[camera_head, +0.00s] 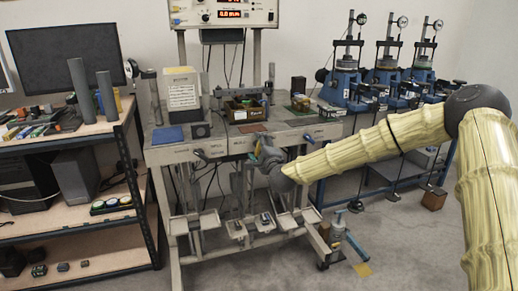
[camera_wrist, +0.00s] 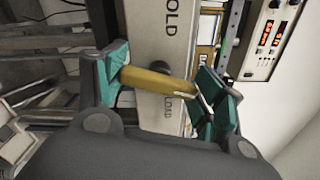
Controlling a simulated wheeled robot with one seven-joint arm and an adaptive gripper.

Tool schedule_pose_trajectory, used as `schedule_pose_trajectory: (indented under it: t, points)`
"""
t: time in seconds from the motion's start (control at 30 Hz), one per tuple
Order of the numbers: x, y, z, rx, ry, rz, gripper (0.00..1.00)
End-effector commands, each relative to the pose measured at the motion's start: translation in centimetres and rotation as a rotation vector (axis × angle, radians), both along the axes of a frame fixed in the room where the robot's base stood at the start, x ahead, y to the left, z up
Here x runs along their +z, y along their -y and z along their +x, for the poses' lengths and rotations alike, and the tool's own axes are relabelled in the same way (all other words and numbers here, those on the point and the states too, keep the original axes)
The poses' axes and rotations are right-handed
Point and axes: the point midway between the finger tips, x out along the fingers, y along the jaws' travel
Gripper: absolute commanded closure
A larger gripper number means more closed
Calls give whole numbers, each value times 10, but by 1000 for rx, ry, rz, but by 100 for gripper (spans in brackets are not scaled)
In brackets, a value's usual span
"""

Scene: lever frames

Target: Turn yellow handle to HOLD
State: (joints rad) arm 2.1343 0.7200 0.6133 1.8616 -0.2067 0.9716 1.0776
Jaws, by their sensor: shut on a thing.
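The yellow handle (camera_wrist: 158,82) lies crosswise between the teal finger pads of my gripper (camera_wrist: 162,86) in the wrist view. My gripper is shut on it, with a pad at each end. A dark pivot knob (camera_wrist: 155,69) shows just behind the handle, on a pale panel (camera_wrist: 150,35). The HOLD label (camera_wrist: 172,16) is at the top of the panel, clear of the handle. In the head view my gripper (camera_head: 264,155) is at the front of the middle lever frame and mostly hides the handle.
Pans and weights (camera_head: 237,229) hang below. A shelf with tools (camera_head: 60,140) stands left, and blue presses (camera_head: 345,85) stand behind right. Open floor (camera_head: 400,245) lies at the right front.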

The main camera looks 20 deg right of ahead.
Motion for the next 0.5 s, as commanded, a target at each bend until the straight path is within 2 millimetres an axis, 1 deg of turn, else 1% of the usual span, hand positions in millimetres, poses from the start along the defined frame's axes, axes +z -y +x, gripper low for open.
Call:
schedule_pose_trajectory:
  t: [0.5]
  points:
    - [0, -1, 0, 1, 17, -495, 55]
